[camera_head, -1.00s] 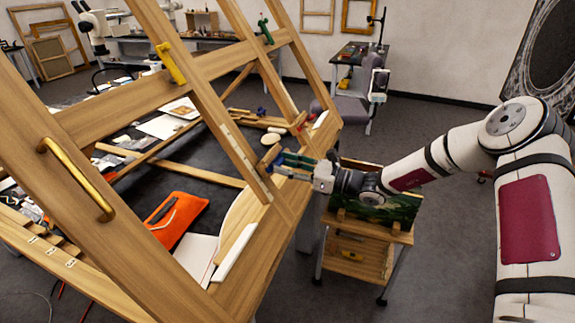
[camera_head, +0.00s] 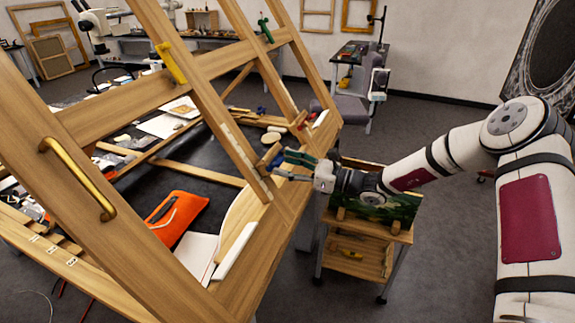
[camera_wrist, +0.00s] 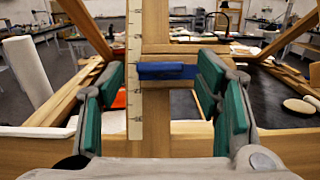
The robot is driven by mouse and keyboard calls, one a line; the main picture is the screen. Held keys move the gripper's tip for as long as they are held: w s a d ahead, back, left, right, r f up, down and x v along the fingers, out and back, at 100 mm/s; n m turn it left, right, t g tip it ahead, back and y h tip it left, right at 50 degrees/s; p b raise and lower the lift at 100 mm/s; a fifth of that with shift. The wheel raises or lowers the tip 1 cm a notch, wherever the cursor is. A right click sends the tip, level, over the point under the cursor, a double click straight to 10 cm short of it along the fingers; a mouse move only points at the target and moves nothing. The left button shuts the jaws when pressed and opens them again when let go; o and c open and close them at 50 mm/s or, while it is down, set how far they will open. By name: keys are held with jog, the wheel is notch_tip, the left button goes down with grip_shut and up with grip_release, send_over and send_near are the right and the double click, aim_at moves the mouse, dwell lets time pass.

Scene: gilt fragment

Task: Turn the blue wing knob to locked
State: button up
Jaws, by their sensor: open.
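The blue wing knob (camera_wrist: 167,70) lies with its long side level on a wooden upright (camera_wrist: 156,112) of the easel-like frame, beside a pale ruler strip (camera_wrist: 134,75). My gripper (camera_wrist: 160,98) is open, with a green-padded finger on each side, and the knob shows between and beyond the fingers. I see no finger touching it, and no lock marking is readable.
The large wooden frame (camera_head: 105,113) fills the left and middle, with a brass handle (camera_head: 78,178). An orange pouch (camera_head: 178,216) lies on the dark table behind it. A wooden cart (camera_head: 358,258) with a green painting stands below my arm.

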jog(key=v, duration=1.1)
jog(key=shift+s+d, duration=0.15)
jog(key=shift+d, duration=0.15)
jog(key=shift+f, duration=0.1)
jog(key=s+a+r+n+g+h+b, duration=0.1)
jog(key=s+r+n+g+h, duration=0.3)
jog(key=s+n, duration=0.25)
jog(key=s+a+r+n+g+h+b, duration=0.1)
jog(key=s+a+r+n+g+h, duration=0.2)
jog(key=s+n, duration=0.4)
jog(key=s+d+r+n+t+h, duration=0.3)
jog(key=s+d+r+n+h, duration=0.1)
jog(key=s, duration=0.4)
jog(key=s+d+r+n+t+h+b, duration=0.1)
jog(key=s+d+r+n+t+h, duration=0.2)
jog(key=s+d, duration=0.6)
notch_tip(320, 180, up, 2)
jog(key=n+h, duration=0.1)
jog(key=h, duration=0.2)
jog(key=shift+s+r+n, duration=0.2)
jog(key=shift+n, duration=0.15)
jog(key=shift+d, duration=0.1)
